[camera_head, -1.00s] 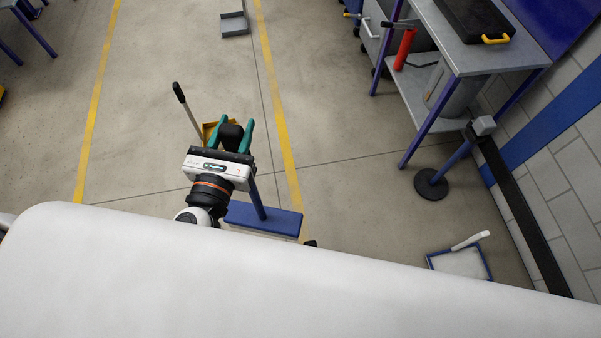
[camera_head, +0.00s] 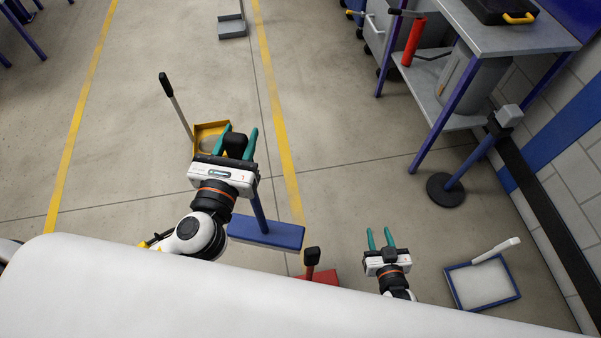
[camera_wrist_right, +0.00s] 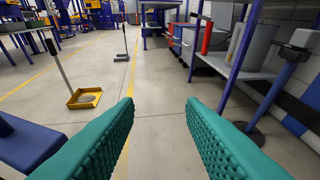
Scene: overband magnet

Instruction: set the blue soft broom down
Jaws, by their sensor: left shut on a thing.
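The blue soft broom (camera_head: 265,233) has a wide blue head, a blue shaft and a black handle end. My left gripper (camera_head: 237,142) is shut on the broom's black handle end, with teal fingers on either side. The broom head hangs below and right of the gripper; I cannot tell whether it touches the floor. The wrist hides part of the shaft. In the right wrist view, the blue broom head (camera_wrist_right: 30,148) shows at the left edge. My right gripper (camera_head: 379,238) is open and empty, to the right of the broom; its spread fingers show in the wrist view (camera_wrist_right: 160,112).
A yellow dustpan (camera_head: 208,127) with an upright handle stands beyond my left gripper. A red dustpan (camera_head: 320,276) is between my arms, partly hidden. A blue-edged white dustpan (camera_head: 484,285) lies at right. A workbench (camera_head: 505,32) and post base (camera_head: 445,190) stand right.

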